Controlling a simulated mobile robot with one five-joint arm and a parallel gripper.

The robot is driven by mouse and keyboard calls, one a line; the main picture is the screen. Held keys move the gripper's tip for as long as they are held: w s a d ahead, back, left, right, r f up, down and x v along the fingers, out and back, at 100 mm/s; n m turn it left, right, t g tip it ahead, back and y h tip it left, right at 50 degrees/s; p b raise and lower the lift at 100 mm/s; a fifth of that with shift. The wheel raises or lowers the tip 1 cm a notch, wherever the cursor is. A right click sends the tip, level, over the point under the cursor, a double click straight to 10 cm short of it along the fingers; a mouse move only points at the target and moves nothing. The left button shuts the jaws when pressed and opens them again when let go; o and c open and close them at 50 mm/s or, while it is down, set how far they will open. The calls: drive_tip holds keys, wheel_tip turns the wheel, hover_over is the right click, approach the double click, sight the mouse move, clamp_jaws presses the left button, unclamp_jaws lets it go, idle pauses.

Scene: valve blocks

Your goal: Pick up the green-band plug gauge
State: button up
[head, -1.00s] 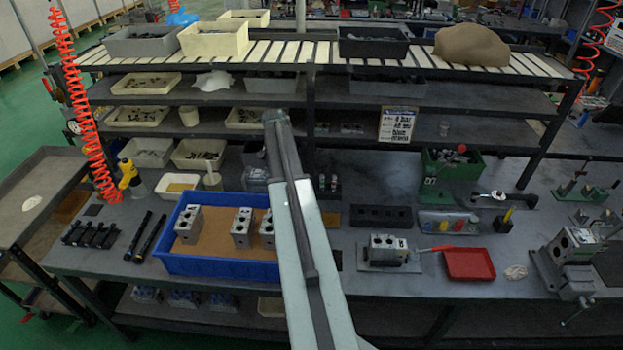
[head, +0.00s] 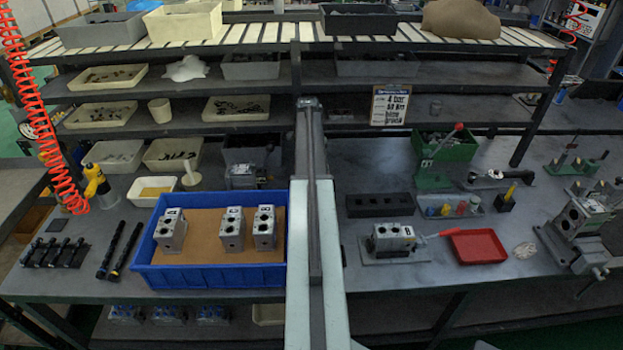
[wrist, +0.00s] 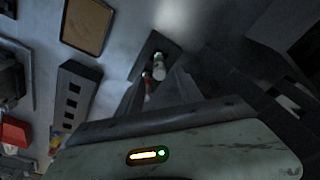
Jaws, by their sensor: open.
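In the wrist view, a small dark holder (wrist: 146,56) on the grey bench carries slim upright gauges. One is a pale cylinder (wrist: 160,67) with what looks like a greenish band. Beside it is one with a red band (wrist: 147,84). The green band is too small and dim to be certain. My gripper (wrist: 153,92) shows its two dark fingers apart, with nothing held between them. The fingers point toward the holder, and the gauges appear near the gap between them. In the head view, my arm hides the holder and gauges, and my gripper cannot be made out.
In the head view, a blue bin (head: 210,277) with valve blocks stands left of my arm, and a red tray (head: 478,246) stands right.

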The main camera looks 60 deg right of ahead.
drive_tip(key=shift+w+a+f+b, duration=0.15)
drive_tip(key=shift+f+b, duration=0.1)
drive_tip(key=shift+f, duration=0.3)
drive_tip(key=shift+w+d+f+b, duration=0.1)
drive_tip(key=shift+f+b, duration=0.15)
drive_tip(key=shift+f, duration=0.25)
wheel_tip(320, 180, down, 5)
drive_tip(key=b, duration=0.5)
drive_tip(key=shift+s+f, duration=0.1)
drive_tip(key=shift+s, duration=0.05)
drive_tip(key=shift+r, duration=0.2)
clamp_jaws()
